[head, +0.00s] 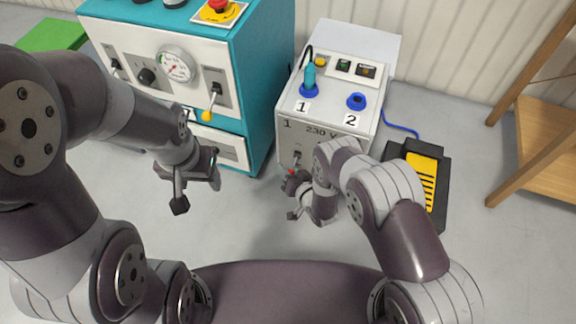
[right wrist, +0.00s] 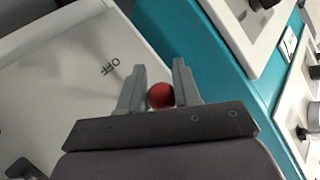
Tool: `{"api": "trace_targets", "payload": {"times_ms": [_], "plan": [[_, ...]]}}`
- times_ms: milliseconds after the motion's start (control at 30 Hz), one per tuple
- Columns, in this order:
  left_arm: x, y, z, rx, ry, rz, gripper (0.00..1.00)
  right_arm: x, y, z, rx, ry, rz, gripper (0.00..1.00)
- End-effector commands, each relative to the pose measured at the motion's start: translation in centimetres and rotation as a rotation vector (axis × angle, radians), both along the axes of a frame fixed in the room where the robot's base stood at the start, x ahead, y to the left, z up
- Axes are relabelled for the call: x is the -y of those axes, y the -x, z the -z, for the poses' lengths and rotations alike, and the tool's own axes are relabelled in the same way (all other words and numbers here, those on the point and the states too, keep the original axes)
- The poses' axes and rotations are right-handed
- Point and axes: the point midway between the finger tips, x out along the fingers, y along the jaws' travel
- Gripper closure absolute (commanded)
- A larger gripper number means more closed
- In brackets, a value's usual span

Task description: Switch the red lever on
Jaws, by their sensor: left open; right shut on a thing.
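The red lever's ball knob (right wrist: 161,95) sits between the two fingers of my right gripper (right wrist: 160,88) in the right wrist view. An OFF label is printed on the white panel near it. In the head view the red knob (head: 291,172) shows as a small spot at the low front of the white 230 V box (head: 330,135). My right gripper (head: 293,184) is there, shut on the knob and partly hiding it. My left gripper (head: 197,182) is open and empty, in front of the teal cabinet. The lever's exact angle is hard to tell.
The teal cabinet (head: 255,75) with a gauge and a yellow-tipped lever (head: 210,108) stands left of the box. A blue plug (head: 309,80) is in socket 1; socket 2 (head: 356,101) has a blue cover. A black and yellow item (head: 424,180) lies right, near a wooden shelf (head: 545,130).

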Motion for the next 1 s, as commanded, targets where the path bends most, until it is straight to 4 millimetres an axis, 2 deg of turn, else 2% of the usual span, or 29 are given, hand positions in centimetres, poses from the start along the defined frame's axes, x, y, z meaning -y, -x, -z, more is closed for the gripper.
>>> {"api": "trace_targets", "payload": {"times_ms": [33,300,600,1000], "plan": [[0.0,0.0,-1.1,0.0,0.0,0.0,0.37,-0.1,-0.3,-1.2,-0.023,-0.013,-0.003,1.0],[0.0,0.0,-2.8,0.0,0.0,0.0,0.37,-0.1,-0.4,-2.1,-0.208,-0.075,-0.001,1.0],[0.0,0.0,-3.5,0.0,0.0,0.0,0.37,0.0,-0.7,-2.6,-0.324,-0.114,-0.001,1.0],[0.0,0.0,-3.6,0.0,0.0,0.0,0.37,0.0,-0.9,-2.8,-0.355,-0.127,0.001,1.0]]}}
